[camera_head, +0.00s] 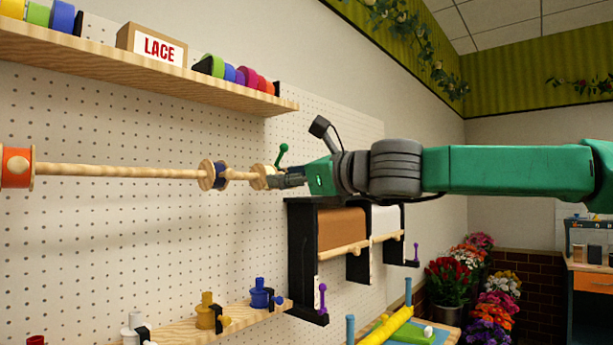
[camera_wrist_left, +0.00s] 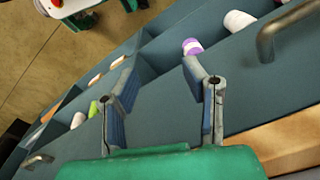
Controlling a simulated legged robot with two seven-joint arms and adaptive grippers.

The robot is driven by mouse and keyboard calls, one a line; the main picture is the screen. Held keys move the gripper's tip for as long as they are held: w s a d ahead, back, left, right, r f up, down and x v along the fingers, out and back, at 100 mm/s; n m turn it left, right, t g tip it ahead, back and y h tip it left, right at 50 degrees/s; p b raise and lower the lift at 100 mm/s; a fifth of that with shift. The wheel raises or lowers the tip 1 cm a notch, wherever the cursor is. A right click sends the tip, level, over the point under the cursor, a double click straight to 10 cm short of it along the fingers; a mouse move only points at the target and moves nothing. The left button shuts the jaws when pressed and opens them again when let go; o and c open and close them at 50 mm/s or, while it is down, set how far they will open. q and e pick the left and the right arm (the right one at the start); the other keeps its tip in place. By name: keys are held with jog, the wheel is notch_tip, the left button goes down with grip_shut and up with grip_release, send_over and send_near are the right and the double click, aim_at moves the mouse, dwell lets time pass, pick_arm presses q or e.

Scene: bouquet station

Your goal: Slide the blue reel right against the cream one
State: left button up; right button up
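The blue reel (camera_head: 213,175), with pale wooden flanges, sits around a horizontal wooden rod (camera_head: 125,171) in the head view. The cream reel (camera_head: 260,177) is to its right, near the rod's right end, with a short stretch of bare rod between them. My right gripper (camera_head: 276,181) reaches in from the right, its fingertips at the cream reel. The fingers overlap that reel's right side, so I cannot tell whether they grip it. My left gripper (camera_wrist_left: 157,68) is open and empty in the left wrist view; it does not show in the head view.
An orange reel (camera_head: 17,167) is at the rod's left end. A shelf (camera_head: 130,65) with a lace box (camera_head: 151,45) is above. A paper-roll rack (camera_head: 303,255) stands below my right arm. Blue bins (camera_wrist_left: 160,100) with small reels lie under my left gripper.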

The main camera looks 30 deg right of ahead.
jog(key=a+v, duration=0.2)
jog(key=v, duration=1.3)
jog(key=shift+s+r+p, duration=0.25)
jog(key=shift+s+p, duration=0.1)
jog(key=shift+s, duration=0.45)
